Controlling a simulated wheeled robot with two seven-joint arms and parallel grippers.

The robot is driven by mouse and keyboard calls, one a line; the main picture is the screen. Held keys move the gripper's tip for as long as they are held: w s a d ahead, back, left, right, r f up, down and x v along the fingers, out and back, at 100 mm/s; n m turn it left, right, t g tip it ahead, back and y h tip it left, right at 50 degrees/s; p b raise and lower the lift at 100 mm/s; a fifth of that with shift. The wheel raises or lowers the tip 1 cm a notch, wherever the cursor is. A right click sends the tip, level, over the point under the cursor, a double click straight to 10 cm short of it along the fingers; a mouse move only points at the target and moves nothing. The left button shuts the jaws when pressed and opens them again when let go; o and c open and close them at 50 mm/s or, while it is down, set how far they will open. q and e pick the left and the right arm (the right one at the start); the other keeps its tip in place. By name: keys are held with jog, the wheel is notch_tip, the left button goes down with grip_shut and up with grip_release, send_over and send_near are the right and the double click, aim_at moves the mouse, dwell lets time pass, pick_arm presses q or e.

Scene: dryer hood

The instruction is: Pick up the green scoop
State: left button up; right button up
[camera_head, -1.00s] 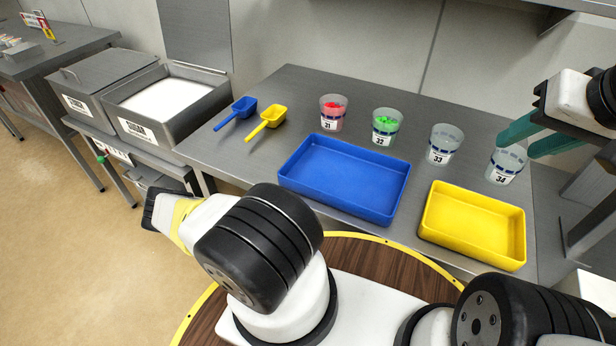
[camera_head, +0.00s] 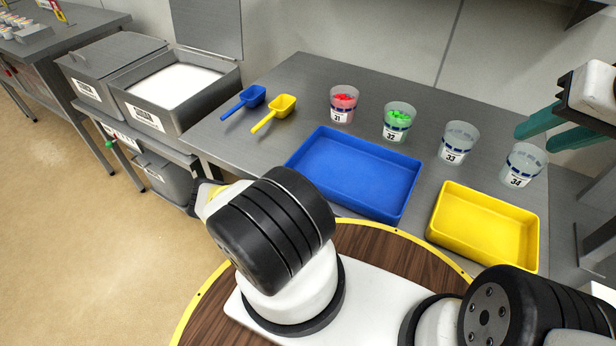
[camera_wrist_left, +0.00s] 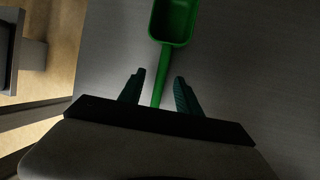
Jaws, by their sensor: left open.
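In the left wrist view the green scoop (camera_wrist_left: 174,22) lies on a grey surface, its bowl at the top edge and partly cut off. Its handle runs down between the two fingers of my left gripper (camera_wrist_left: 160,75). The fingers are open, with a gap on each side of the handle. In the head view neither the green scoop nor the left gripper's fingers can be seen. My right gripper (camera_head: 546,130) is at the upper right of the head view, with its teal fingers apart and nothing seen between them.
On the steel table (camera_head: 290,72) are a blue scoop (camera_head: 252,96), a yellow scoop (camera_head: 280,106), several numbered cups (camera_head: 398,121), a blue tray (camera_head: 360,172) and a yellow tray (camera_head: 485,225). A bin of white powder (camera_head: 172,84) stands to the left.

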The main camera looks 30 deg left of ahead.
pick_arm(q)
jog(key=shift+w+f, duration=0.1)
jog(key=shift+f, duration=0.2)
grip_shut()
jog(key=shift+r, duration=0.1)
